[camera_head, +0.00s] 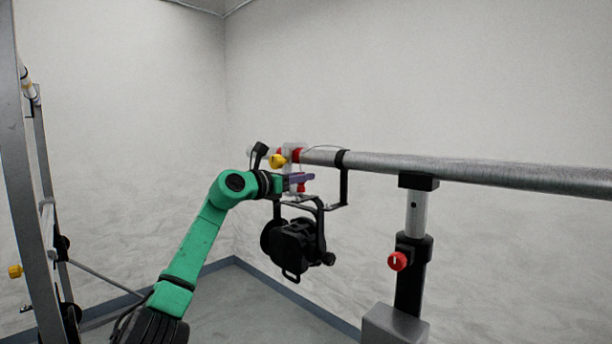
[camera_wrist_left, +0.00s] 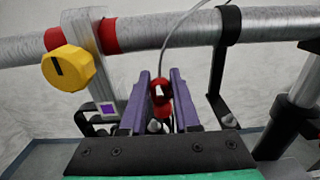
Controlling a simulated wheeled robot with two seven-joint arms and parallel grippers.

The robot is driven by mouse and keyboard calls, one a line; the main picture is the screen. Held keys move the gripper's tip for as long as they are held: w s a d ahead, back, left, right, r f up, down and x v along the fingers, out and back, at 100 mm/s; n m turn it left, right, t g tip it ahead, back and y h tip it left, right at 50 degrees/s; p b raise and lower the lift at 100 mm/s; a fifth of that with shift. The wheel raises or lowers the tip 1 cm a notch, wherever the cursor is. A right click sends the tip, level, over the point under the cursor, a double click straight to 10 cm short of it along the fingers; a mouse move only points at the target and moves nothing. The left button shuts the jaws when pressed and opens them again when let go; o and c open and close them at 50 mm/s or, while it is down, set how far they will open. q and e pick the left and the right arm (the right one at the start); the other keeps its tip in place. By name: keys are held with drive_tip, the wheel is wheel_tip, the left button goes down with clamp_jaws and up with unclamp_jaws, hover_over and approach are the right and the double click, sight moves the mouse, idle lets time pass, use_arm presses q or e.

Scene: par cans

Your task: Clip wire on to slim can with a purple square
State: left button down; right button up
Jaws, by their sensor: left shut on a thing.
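The slim can (camera_head: 296,245) is a black lamp body hanging below the horizontal metal pipe on a black yoke. A small purple square (camera_wrist_left: 107,108) with a pale border shows on its mount, left of my fingers, in the left wrist view. My left gripper (camera_head: 299,178) has purple fingers and is just above the can, near the pipe. It is shut on the red end piece of the wire (camera_wrist_left: 160,98), between the fingers (camera_wrist_left: 161,82). The thin grey wire (camera_wrist_left: 180,36) rises from there across the pipe. Whether the red piece touches the can's mount cannot be told. My right gripper is not in view.
The metal pipe (camera_head: 480,173) runs across to the right on a black stand with a red knob (camera_head: 397,261). A yellow knob (camera_wrist_left: 68,68) and red clamp bands sit left of my fingers. A black bracket (camera_wrist_left: 224,70) hangs close on the right. A metal frame stands at far left.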

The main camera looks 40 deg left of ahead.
use_arm(q)
drive_tip(key=shift+a, duration=0.75)
drive_tip(key=shift+f+b, duration=0.55)
drive_tip(key=shift+f, duration=0.75)
idle(1.0)
drive_tip(key=c, duration=0.6)
unclamp_jaws()
drive_tip(key=shift+o, duration=0.2)
